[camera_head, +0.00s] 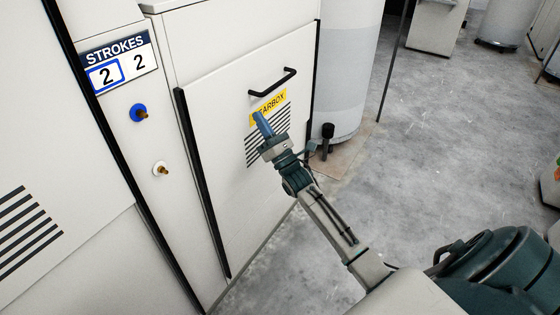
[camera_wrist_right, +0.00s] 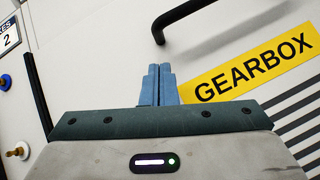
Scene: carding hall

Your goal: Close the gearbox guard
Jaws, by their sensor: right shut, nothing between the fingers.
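The gearbox guard (camera_head: 222,120) is a pale panel on the machine front, with a black bar handle (camera_head: 272,82), a yellow GEARBOX label and dark vent slots. It looks about flush with the machine; I cannot tell whether a small gap is left. My right gripper (camera_head: 259,117) is shut and empty, its blue fingertips in front of the label's left part. In the right wrist view the closed fingers (camera_wrist_right: 159,75) point at the panel beside the label (camera_wrist_right: 252,66), below the handle (camera_wrist_right: 172,24). Whether they touch the panel is unclear. My left gripper is out of view.
Left of the guard are a STROKES counter (camera_head: 121,63) reading 2 2, a blue-ringed knob (camera_head: 139,113) and a white-ringed knob (camera_head: 160,169). A tall grey cylinder (camera_head: 345,70) stands right behind the machine. The grey floor (camera_head: 440,140) to the right is mostly clear.

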